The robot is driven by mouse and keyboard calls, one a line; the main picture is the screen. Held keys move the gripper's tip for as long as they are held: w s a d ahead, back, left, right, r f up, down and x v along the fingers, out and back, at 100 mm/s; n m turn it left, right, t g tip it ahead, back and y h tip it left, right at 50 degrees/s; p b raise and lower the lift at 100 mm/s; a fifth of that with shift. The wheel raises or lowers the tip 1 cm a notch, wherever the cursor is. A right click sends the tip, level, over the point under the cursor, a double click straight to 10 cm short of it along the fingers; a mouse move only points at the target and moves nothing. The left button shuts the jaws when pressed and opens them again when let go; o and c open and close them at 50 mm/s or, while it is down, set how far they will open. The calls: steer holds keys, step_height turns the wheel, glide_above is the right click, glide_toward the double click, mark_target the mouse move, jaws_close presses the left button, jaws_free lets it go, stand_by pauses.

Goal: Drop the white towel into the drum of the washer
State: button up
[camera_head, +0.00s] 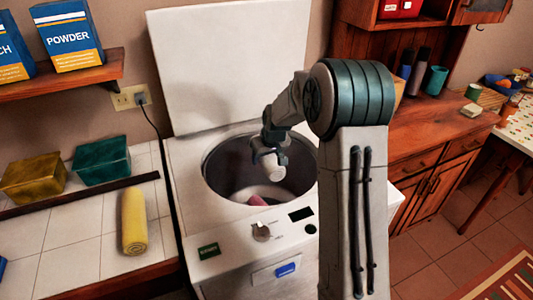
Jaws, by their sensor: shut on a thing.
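The washer (196,215) is a white top-loader with its lid (225,65) raised upright at the back. Its round metal drum (222,158) is open. My gripper (270,162) is over the drum opening, pointing down. It is shut on the white towel (270,172), which looks like a small rolled bundle. The towel hangs at or just above the opening; its exact height is hard to tell. A pinkish-red item (257,200) shows inside the drum, below the towel.
A rolled yellow towel (134,222) lies on the tiled counter (70,240) at left, near gold (34,178) and teal (101,160) boxes. Powder boxes (68,35) stand on a shelf above. A wooden cabinet (430,150) stands at right.

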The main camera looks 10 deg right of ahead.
steer(key=shift+d+f+b, duration=0.1)
steer(key=shift+f+b, duration=0.35)
steer(key=shift+f, duration=0.8)
steer(key=o, duration=1.2)
steer(key=shift+c, duration=0.2)
steer(key=shift+r, duration=0.1)
steer(key=v, duration=1.3)
steer(key=shift+s+r, duration=0.15)
steer(key=shift+r, duration=0.2)
